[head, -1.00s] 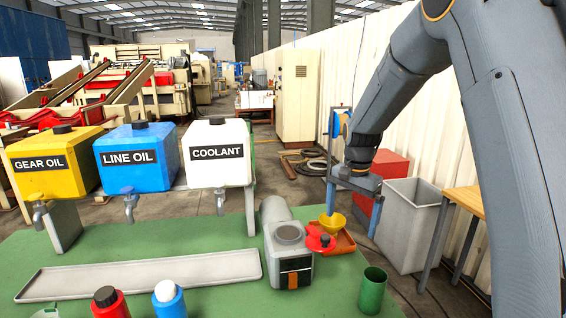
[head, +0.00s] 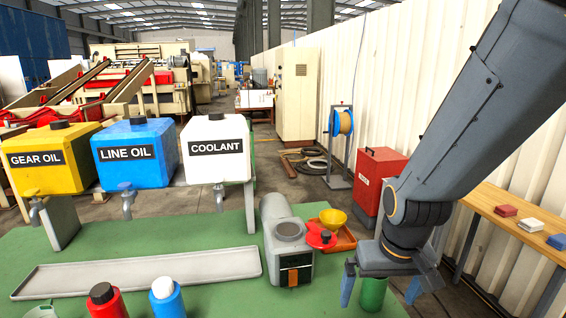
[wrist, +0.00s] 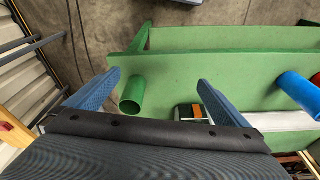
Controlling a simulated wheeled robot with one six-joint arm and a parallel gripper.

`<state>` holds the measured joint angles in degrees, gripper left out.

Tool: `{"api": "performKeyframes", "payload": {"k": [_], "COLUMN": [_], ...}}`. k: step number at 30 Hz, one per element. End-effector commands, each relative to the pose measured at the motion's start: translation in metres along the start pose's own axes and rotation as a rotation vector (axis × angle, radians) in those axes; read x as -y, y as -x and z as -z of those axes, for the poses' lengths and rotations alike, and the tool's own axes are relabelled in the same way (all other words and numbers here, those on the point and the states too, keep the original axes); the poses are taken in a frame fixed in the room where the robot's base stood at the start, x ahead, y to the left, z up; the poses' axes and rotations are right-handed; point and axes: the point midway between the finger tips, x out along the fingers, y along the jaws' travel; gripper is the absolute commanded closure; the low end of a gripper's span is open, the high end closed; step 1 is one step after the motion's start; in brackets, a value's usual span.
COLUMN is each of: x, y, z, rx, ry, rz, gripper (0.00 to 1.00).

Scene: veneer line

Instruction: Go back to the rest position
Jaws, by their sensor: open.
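My gripper (head: 380,288) hangs at the right end of the green bench, its two blue fingers spread apart with nothing between them. In the head view the green cup (head: 373,293) shows behind and between the fingers; whether they touch it cannot be told there. In the wrist view my gripper (wrist: 170,95) is open, and the green cup (wrist: 132,98) stands on the bench nearer the left finger.
The green bench (head: 220,300) holds a grey machine (head: 290,240), a yellow funnel (head: 333,218) in an orange tray, a long grey tray (head: 140,272), a red bottle (head: 107,300) and a blue bottle (head: 167,298). Three labelled tanks stand behind. A wooden table (head: 500,215) is at right.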

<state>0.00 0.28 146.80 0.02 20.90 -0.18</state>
Motion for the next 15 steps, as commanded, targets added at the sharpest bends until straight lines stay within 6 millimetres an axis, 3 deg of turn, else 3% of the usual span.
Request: {"api": "performKeyframes", "payload": {"k": [15], "x": [0.001], "y": [-0.086], "z": [-0.017], "rx": [0.09], "ry": [-0.001], "rz": [0.001], "gripper": [0.0]}}
